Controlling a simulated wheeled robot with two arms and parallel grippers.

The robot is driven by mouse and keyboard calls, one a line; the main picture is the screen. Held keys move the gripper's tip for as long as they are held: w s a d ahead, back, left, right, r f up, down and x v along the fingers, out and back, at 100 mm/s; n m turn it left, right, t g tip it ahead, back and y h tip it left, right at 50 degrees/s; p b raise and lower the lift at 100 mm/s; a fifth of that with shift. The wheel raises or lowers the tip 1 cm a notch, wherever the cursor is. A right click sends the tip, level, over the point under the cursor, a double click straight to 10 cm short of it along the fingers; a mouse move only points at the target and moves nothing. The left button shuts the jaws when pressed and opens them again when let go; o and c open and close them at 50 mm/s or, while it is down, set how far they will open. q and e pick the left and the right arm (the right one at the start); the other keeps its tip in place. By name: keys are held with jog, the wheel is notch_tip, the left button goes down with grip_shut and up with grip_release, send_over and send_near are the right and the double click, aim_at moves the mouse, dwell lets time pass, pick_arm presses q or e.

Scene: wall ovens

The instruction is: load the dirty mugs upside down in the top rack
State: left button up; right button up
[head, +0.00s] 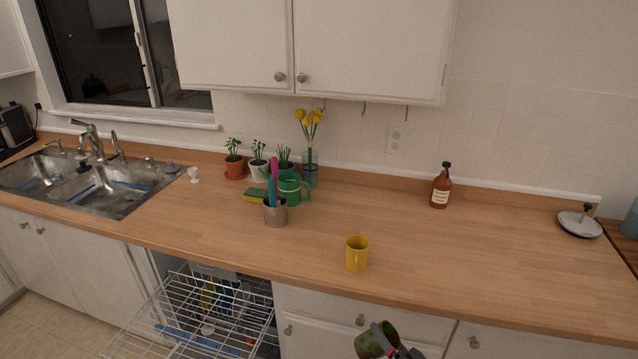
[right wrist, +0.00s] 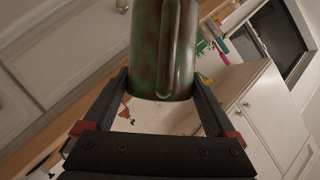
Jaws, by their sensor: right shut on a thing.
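My right gripper (head: 402,352) is at the bottom of the head view, in front of the counter. It is shut on a green mug with brown stains (head: 374,341); in the right wrist view the stained mug (right wrist: 163,50) is between the two fingers (right wrist: 160,86). The white wire top rack (head: 196,311) is pulled out below the counter at lower left. My left gripper is out of view.
The utensil cup (head: 275,212) holds brushes, near a sponge (head: 255,196) and potted plants (head: 258,160). A brown bottle (head: 440,189) stands at the back right. The sink (head: 110,188) is at left. The wooden counter (head: 480,265) is clear at right.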

jog(key=shift+a+r, duration=0.1)
jog(key=m+b, duration=0.1)
jog(key=m+y+b, duration=0.1)
jog(key=b, duration=0.1)
jog(key=m+b, duration=0.1)
jog(key=m, duration=0.1)
jog(key=shift+d+f+y+b, duration=0.2)
jog(key=shift+f+y+b, duration=0.05)
jog(key=shift+y+b, duration=0.05)
jog(key=shift+w+r+m+y, duration=0.1)
jog(key=shift+r+m+y, duration=0.15)
jog(key=shift+m+y, duration=0.25)
jog(key=shift+a+m+y, duration=0.2)
jog(key=shift+m+y, duration=0.1)
jog(key=shift+m, duration=0.7)
